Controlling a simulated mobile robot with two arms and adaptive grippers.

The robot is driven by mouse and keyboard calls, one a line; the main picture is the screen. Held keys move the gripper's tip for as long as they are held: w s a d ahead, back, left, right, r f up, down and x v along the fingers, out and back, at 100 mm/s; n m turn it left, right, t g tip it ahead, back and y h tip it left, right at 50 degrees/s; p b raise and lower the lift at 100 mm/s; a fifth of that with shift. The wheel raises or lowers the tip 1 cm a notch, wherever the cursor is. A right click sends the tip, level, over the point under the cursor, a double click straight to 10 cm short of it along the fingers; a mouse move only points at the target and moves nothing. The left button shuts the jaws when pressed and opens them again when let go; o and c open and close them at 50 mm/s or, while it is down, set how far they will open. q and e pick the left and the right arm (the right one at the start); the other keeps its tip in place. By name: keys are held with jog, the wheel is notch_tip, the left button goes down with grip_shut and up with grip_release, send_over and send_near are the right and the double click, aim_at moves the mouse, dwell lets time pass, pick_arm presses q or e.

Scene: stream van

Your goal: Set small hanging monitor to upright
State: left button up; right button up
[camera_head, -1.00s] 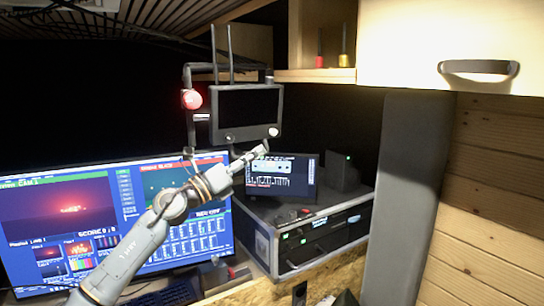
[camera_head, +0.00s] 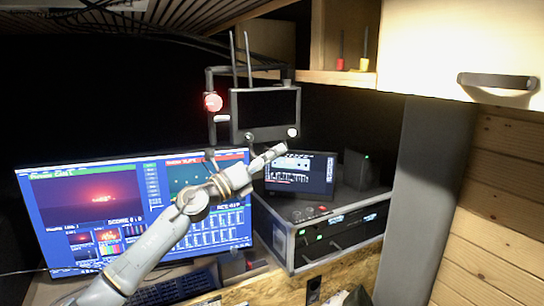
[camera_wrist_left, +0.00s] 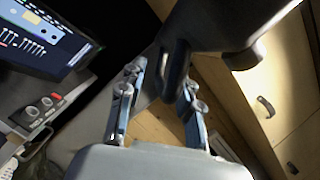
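The small hanging monitor (camera_head: 265,108) has a dark screen and hangs from a dark frame in the head view, with a light round knob at its lower right corner. I cannot tell its exact tilt. My left gripper (camera_head: 272,154) is just below the monitor's lower edge. In the left wrist view the left gripper (camera_wrist_left: 157,100) has its two fingers apart. A dark part (camera_wrist_left: 225,25), likely of the monitor, hangs above, and a narrow piece of it reaches down between the fingers. I cannot tell whether they touch. My right gripper is not in view.
A large lit screen (camera_head: 95,200) stands behind my left arm. A smaller lit display (camera_head: 300,174) stands on a rack case (camera_head: 330,235) close below the gripper. A cabinet with a handle (camera_head: 497,81) is at upper right.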

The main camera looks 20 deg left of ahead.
pick_arm(q)
jog(key=shift+s, duration=0.1)
jog(key=v, duration=1.2)
jog(key=shift+f, duration=0.1)
dwell(0.3)
